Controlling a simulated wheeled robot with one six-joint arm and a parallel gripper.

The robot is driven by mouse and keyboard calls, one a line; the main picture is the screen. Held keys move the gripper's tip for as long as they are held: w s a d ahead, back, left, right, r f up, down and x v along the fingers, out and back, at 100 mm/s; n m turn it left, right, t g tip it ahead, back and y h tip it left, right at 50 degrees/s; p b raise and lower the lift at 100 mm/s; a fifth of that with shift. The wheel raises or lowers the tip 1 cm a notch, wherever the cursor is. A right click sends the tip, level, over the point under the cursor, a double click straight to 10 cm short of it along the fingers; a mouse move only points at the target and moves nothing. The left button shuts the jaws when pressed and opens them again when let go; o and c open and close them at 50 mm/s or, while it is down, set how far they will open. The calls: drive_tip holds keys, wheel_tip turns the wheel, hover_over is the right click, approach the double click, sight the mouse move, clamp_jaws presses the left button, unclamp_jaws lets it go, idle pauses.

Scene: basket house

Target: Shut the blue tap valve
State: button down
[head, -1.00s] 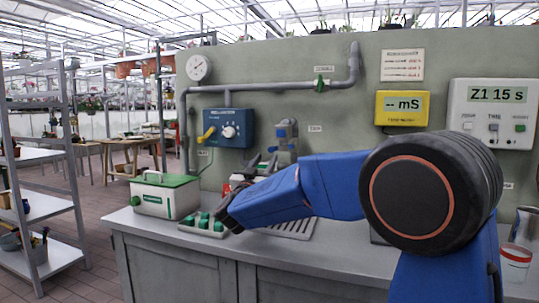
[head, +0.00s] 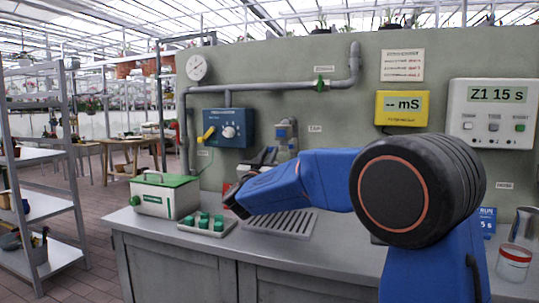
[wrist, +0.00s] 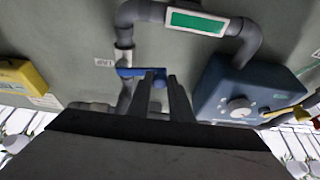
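The blue tap valve (head: 287,130) is on the grey pipework of the wall panel, left of a small label. In the wrist view its blue handle (wrist: 140,72) lies across the grey pipe, just beyond my fingertips. My gripper (head: 258,160) is in front of the panel, below and left of the tap, partly hidden by my own wrist in the head view. In the wrist view my gripper (wrist: 164,76) shows two dark fingers apart with a narrow gap. The handle's right end overlaps the left fingertip in view; I cannot tell whether they touch.
A blue control box (head: 228,128) with a white knob and yellow lever is left of the tap. A white-green box (head: 165,195), a tray of green pieces (head: 207,224) and a drain grille (head: 282,222) are on the bench. A yellow meter (head: 402,108) hangs right.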

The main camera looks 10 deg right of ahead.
drive_tip(key=shift+a+r+m+g+h, duration=0.1)
drive_tip(key=shift+r+m+g+h, duration=0.2)
drive_tip(key=shift+m, duration=0.5)
drive_tip(key=shift+r+m+g+h, duration=0.1)
drive_tip(key=shift+r+m+h, duration=0.3)
drive_tip(key=shift+m, duration=0.4)
drive_tip(key=c, duration=1.6)
unclamp_jaws()
drive_tip(key=v, duration=1.7)
drive_tip(key=shift+s+a+f, duration=0.1)
drive_tip(key=shift+a, duration=0.05)
